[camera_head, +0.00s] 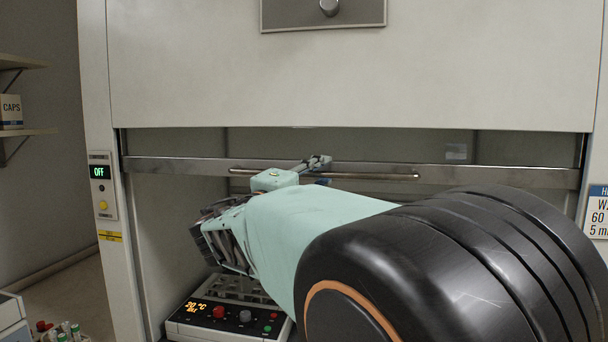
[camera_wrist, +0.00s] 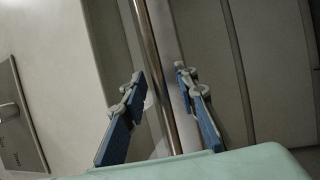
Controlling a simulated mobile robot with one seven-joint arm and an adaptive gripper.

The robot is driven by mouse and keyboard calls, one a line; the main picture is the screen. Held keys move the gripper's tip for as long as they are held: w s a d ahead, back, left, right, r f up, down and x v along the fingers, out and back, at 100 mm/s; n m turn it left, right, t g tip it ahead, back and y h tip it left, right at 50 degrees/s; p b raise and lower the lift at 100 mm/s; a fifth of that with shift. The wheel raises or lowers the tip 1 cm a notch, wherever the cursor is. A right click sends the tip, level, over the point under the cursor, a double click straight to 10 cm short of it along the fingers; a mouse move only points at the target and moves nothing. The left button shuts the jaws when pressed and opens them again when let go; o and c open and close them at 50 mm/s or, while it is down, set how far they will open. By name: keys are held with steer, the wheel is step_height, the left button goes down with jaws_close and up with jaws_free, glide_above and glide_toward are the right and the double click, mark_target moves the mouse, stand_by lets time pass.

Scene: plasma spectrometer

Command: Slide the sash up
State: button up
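The sash is a glass pane with a metal bottom rail (camera_head: 510,176) across the front of the fume hood. A long horizontal handle bar (camera_head: 385,176) is fixed to the rail. The sash is partly raised, with an open gap below the rail. Gaps show between the bar and both fingers.
A hotplate-like device (camera_head: 225,318) with a lit display stands inside the hood below my arm. A control panel (camera_head: 101,185) reading OFF is on the left post. A rack of capped tubes (camera_head: 62,332) is at the lower left. Shelves (camera_head: 28,132) hang on the left wall.

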steer(key=v, duration=1.2)
